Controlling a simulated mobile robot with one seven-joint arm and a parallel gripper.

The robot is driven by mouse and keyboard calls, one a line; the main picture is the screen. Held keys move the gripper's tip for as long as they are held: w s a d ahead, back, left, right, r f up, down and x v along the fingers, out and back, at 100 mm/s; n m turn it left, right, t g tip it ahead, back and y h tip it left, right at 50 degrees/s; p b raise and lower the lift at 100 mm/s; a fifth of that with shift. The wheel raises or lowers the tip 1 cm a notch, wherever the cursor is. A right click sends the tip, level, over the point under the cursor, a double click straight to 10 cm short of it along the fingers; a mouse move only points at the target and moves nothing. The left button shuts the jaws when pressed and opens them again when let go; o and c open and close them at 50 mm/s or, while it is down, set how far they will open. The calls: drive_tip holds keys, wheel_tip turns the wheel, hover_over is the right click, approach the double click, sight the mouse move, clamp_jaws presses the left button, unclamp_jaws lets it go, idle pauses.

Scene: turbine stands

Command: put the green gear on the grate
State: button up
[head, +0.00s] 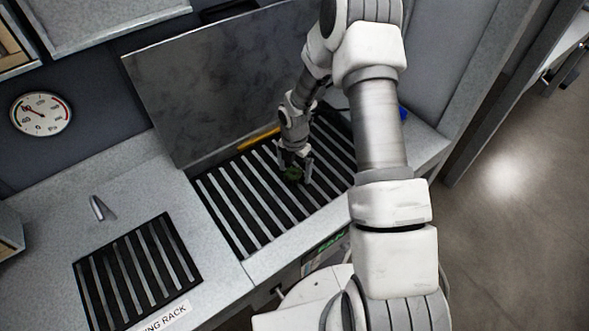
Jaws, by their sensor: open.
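The green gear (292,174) is a small dark green piece at the large barred grate (228,208). My gripper (295,172) reaches down over the grate with its fingers around the gear. The jaws are open, with a finger on either side of it. The gear seems to be on the bars, but the fingers partly hide it and I cannot tell whether they touch it. The grate is set into the grey counter, below an upright metal panel.
A smaller barred rack (138,270) with a label (165,318) lies at the lower left. A yellow bar (258,138) lies at the grate's back edge. A blue object (403,113) is partly hidden behind my arm. The upright panel (225,85) stands behind the grate. A round gauge (41,114) is on the wall.

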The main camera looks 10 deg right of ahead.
drive_tip(key=shift+r+p, duration=2.45)
drive_tip(key=shift+r, duration=1.1)
drive_tip(key=shift+r, duration=0.35)
wheel_tip(320, 180, up, 14)
drive_tip(key=s+d+m+t+h, duration=0.1)
drive_tip(key=d+m, duration=0.1)
drive_tip(key=m, duration=0.4)
wheel_tip(320, 180, up, 12)
drive_tip(key=m+t, duration=0.2)
drive_tip(key=m, duration=0.5)
hover_over(295, 172)
drive_tip(key=s+d, duration=0.2)
drive_tip(key=s, duration=0.5)
drive_tip(key=s+a+r+m+t, duration=0.1)
drive_tip(key=s+r+m, duration=0.4)
drive_tip(key=s, duration=0.4)
drive_tip(key=s+a+r+m+t+y, duration=0.1)
drive_tip(key=s+r+m, duration=0.4)
drive_tip(key=s+m, duration=0.3)
drive_tip(key=shift+s+a+r+m+t, duration=0.2)
drive_tip(key=shift+s+r+m+t, duration=0.05)
drive_tip(key=shift+s+m+t, duration=0.1)
